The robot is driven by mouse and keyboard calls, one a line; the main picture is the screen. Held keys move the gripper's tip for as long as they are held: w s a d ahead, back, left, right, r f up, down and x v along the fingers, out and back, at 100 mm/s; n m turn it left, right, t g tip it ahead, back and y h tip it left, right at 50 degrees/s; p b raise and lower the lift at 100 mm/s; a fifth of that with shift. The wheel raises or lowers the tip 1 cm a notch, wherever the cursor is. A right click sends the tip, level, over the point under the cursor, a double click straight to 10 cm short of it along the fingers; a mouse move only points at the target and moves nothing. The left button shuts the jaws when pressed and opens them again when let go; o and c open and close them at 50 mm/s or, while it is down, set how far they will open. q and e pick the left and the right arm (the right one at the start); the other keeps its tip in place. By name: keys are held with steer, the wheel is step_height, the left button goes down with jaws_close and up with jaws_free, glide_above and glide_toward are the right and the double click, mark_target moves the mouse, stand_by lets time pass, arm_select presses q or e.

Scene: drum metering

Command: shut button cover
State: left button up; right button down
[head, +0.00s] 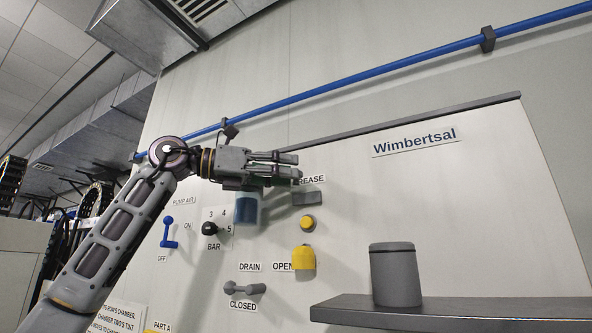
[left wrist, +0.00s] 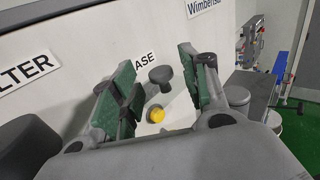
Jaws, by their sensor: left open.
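A grey block (head: 307,198) sticks out from the panel just above a round yellow button (head: 307,223), below the GREASE label; it looks like the button's cover, standing raised. In the left wrist view this dark grey piece (left wrist: 160,75) stands off the panel, with the yellow button (left wrist: 156,114) in view below it. My left gripper (head: 284,170) is in front of the panel, above and left of the cover, pointing right. In the left wrist view its two green-padded fingers (left wrist: 158,70) are apart, with nothing held between them. My right gripper is not in view.
A yellow handle (head: 303,258) by the OPEN label, a grey drain lever (head: 245,289), a black pressure knob (head: 210,229) and a blue pump lever (head: 168,232) sit on the panel. A grey shelf (head: 450,309) with a grey canister (head: 395,277) juts out at lower right.

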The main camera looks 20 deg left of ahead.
arm_select(q)
steer(key=shift+x, duration=1.6)
steer(key=shift+a, duration=0.1)
jaws_close()
